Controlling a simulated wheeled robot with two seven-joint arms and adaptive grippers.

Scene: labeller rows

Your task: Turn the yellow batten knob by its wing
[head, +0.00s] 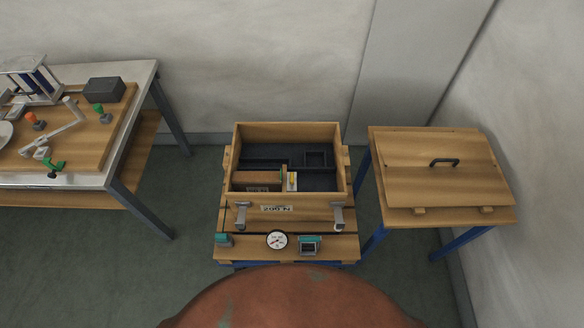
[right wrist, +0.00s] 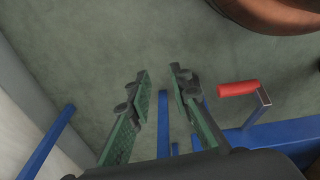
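A wooden crate (head: 240,160) stands open in the middle of the head view, with dark compartments inside. A small yellow piece, likely the yellow batten knob (head: 292,178), sits on a pale strip in the crate, right of a brown wooden block (head: 258,177). Its wing is too small to make out. My right gripper (right wrist: 162,84) shows only in the right wrist view. My left gripper is in neither view.
A side table (head: 500,215) at right bears a wooden lid (head: 420,180) with a black handle. A round dial (head: 277,240) sits on the crate's front ledge. A cluttered bench (head: 110,180) stands at left. A red handle (right wrist: 238,88) on a blue frame is near my right gripper.

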